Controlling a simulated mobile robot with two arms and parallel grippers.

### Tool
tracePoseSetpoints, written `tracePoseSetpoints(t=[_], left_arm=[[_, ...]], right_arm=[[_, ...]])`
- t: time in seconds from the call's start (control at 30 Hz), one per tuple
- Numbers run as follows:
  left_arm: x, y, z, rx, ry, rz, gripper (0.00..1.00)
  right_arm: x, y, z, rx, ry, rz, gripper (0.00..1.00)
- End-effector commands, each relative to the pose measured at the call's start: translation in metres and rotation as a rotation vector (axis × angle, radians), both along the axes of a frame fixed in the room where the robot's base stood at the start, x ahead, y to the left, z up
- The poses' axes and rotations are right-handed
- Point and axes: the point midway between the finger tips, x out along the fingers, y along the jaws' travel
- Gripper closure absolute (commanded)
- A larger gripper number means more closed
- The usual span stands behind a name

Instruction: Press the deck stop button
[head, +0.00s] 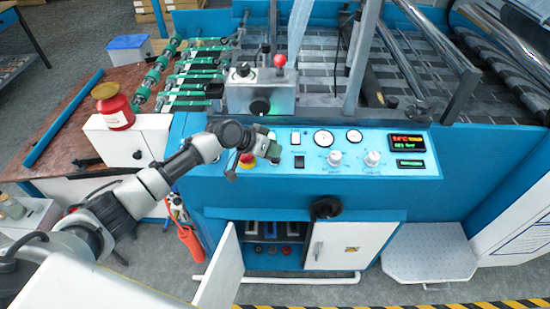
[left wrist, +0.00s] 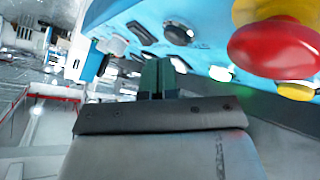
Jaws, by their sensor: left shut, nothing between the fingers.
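The red mushroom stop button (head: 247,159) on a yellow base sits at the left part of the blue control panel (head: 300,178). In the head view my left wrist partly covers it. In the left wrist view the red button (left wrist: 275,48) is large and close at the upper right. My left gripper (head: 274,154) is shut and empty, just in front of the panel beside the button. Its dark green fingers (left wrist: 157,78) show together in the left wrist view, left of the button; I see no contact. My right gripper is out of view.
The panel carries gauges (head: 323,138), white knobs (head: 372,158) and a lit display (head: 407,142). A grey box with a red-knobbed lever (head: 280,61) stands above. A cabinet door (head: 221,270) hangs open below. A red canister (head: 114,107) stands at the left.

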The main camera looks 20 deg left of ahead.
Motion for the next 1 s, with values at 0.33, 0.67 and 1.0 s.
tracePoseSetpoints(t=[0.33,0.67,1.0], left_arm=[[0.0003,0.0000,-0.0016,0.000,0.000,0.000,1.00],[0.0017,0.0005,-0.0080,0.000,0.000,0.000,1.00],[0.0018,0.0004,-0.0091,0.000,0.000,0.000,1.00]], right_arm=[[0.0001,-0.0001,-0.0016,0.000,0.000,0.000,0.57],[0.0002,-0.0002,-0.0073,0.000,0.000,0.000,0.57],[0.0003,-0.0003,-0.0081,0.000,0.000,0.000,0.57]])
